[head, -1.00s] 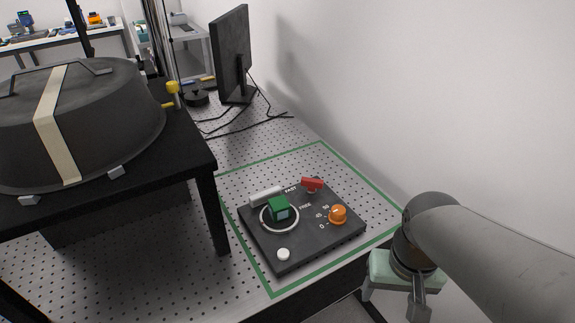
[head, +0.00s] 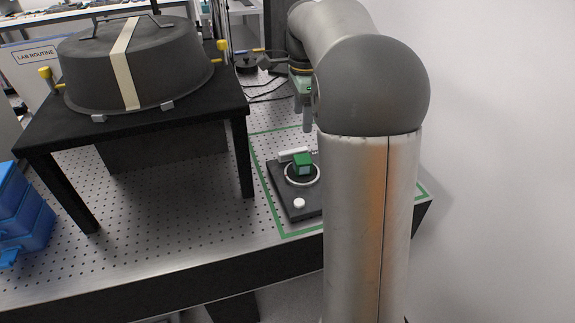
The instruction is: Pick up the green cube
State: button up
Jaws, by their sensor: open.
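The green cube (head: 302,164) sits inside a white ring on the black control panel (head: 283,206), which lies on the perforated table within a green outline. One face of the cube has a pale patch. My gripper (head: 307,122) is above the panel, up and slightly right of the cube in the picture, and apart from it. Its fingers point down and are open and empty. My arm hides the right part of the panel.
A black stand (head: 247,150) with a large dark domed lid (head: 170,68) is left of the panel. Blue drawers (head: 28,215) stand at far left. Cables (head: 265,90) lie behind the panel. A white wall (head: 500,120) is at right.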

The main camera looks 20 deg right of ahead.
send_near(303, 159)
jog(key=f, duration=0.3)
jog(key=w+f, duration=0.1)
jog(key=f, duration=0.1)
jog(key=shift+f+p, duration=0.3)
jog(key=f, duration=0.2)
jog(key=s+f+p, duration=0.1)
jog(key=f, duration=0.1)
jog(key=shift+f, duration=0.25)
jog(key=shift+w+f, duration=0.1)
jog(key=shift+f, duration=0.45)
jog(key=c, duration=1.2)
